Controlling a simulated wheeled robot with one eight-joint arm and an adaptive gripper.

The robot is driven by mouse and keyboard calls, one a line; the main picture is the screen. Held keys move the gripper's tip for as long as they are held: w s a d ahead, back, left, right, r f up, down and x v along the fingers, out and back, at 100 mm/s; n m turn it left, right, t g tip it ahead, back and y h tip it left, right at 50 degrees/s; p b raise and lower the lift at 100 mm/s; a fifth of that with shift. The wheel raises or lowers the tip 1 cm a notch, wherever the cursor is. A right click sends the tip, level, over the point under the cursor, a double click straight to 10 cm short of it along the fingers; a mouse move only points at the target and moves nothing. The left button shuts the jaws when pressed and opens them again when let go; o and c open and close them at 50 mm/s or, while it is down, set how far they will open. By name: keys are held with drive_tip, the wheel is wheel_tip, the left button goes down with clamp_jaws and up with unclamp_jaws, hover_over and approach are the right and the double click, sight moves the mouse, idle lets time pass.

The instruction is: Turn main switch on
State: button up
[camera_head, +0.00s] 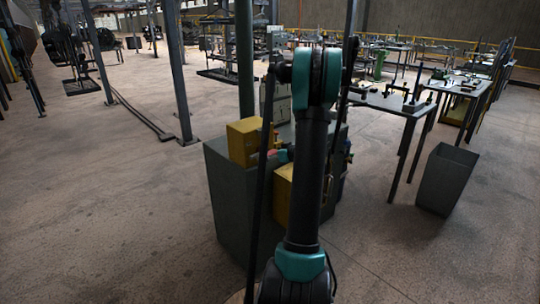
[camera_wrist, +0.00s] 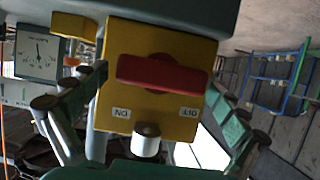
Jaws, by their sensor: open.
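The main switch is a yellow box (camera_wrist: 185,45) with a red bar handle (camera_wrist: 162,74), close in front of my gripper in the wrist view. The handle lies crosswise in that picture. Upside-down labels show below it: ON at the left, OFF at the right. My gripper (camera_wrist: 158,86) is open, with one finger on each side of the box and handle. I see no grip on the handle; contact cannot be told.
A grey cabinet (camera_head: 225,185) stands under my arm, with a yellow box (camera_head: 243,142) on it. A dial gauge (camera_wrist: 38,50) is left of the switch. A grey bin (camera_head: 446,180) and a workbench (camera_head: 390,101) are at the right.

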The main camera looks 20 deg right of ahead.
drive_tip(key=c, duration=1.7)
drive_tip(key=shift+d, duration=0.1)
drive_tip(key=m+y, duration=0.1)
drive_tip(key=m, duration=0.1)
drive_tip(key=shift+d+m+g+y, duration=0.15)
drive_tip(key=shift+m+g+y, duration=0.15)
drive_tip(key=shift+m+y, duration=0.1)
drive_tip(key=m+y, duration=0.2)
drive_tip(key=m, duration=0.1)
drive_tip(key=shift+w+d+f, duration=0.1)
drive_tip(key=shift+d+f, duration=0.05)
drive_tip(key=m+y, duration=0.2)
drive_tip(key=m, duration=0.1)
drive_tip(key=shift+d+f+m, duration=0.15)
drive_tip(key=shift+f+m, duration=0.05)
drive_tip(key=shift+m, duration=0.1)
drive_tip(key=m, duration=0.2)
drive_tip(key=m+t+y, duration=0.1)
drive_tip(key=m, duration=0.1)
drive_tip(key=shift+f+y, duration=0.15)
drive_tip(key=shift+y, duration=0.15)
